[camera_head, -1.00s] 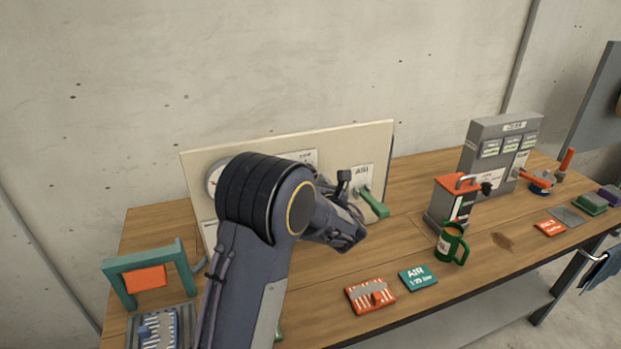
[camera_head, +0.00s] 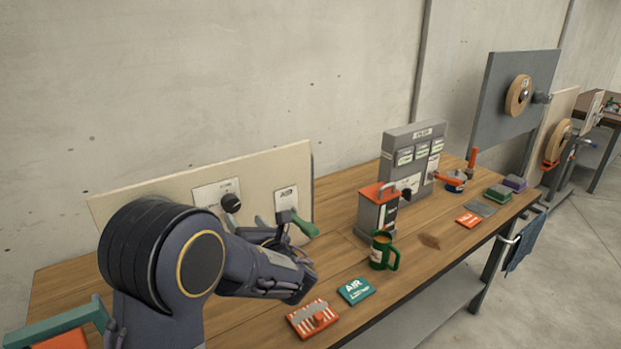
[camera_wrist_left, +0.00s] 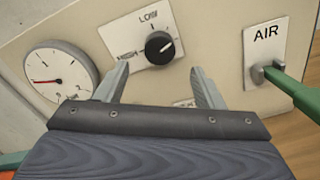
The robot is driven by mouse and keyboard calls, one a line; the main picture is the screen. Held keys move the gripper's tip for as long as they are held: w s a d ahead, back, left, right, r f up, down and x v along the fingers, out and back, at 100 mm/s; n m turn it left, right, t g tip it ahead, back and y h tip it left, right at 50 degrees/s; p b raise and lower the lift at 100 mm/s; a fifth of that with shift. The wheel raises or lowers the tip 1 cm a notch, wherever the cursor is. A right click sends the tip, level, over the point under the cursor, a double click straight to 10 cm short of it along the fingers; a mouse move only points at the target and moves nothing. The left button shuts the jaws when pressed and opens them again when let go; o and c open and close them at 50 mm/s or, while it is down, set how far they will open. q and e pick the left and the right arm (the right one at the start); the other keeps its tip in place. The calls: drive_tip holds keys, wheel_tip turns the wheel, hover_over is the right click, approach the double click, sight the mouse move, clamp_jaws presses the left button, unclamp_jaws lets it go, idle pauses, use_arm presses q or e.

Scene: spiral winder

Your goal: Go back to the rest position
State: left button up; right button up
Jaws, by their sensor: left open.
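My left gripper (camera_wrist_left: 158,84) is open and empty in the left wrist view, its two grey fingers spread in front of the cream panel (camera_wrist_left: 215,50). A black knob (camera_wrist_left: 159,47) on a LOW-marked plate shows between and beyond the fingertips. A green AIR lever (camera_wrist_left: 290,88) is to the right, apart from the fingers. In the head view my left arm (camera_head: 165,260) reaches from the lower left toward the panel (camera_head: 130,200), with the knob (camera_head: 231,202) and green lever (camera_head: 303,224) near its end. The fingers are hard to make out there. My right gripper is not in view.
A round gauge (camera_wrist_left: 60,82) is left of the knob. The wooden bench (camera_head: 345,190) also holds a green mug (camera_head: 380,252), a grey-and-red box (camera_head: 377,212), a grey cabinet (camera_head: 408,150), a teal AIR card (camera_head: 356,291) and an orange card (camera_head: 313,319).

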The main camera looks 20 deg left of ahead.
use_arm(q)
drive_tip(key=s+a+f+n+g+h, duration=0.3)
drive_tip(key=s+f+n+g+h, duration=0.15)
drive_tip(key=s+n, duration=0.55)
drive_tip(key=s+a+f+n+g+h, duration=0.3)
drive_tip(key=s+n+g, duration=0.3)
drive_tip(key=s, duration=0.5)
drive_tip(key=s+d+r+n+t+h, duration=0.1)
drive_tip(key=s+d+n+t+h, duration=0.1)
drive_tip(key=s+d+n+h, duration=0.3)
drive_tip(key=s+d+r+n+t+h, duration=0.1)
drive_tip(key=s+d+n+h, duration=0.4)
drive_tip(key=d+n, duration=0.6)
drive_tip(key=shift+s+d+n+t, duration=0.4)
drive_tip(key=shift+s+n+t, duration=0.1)
drive_tip(key=shift+s+t, duration=0.3)
drive_tip(key=shift+r, duration=0.1)
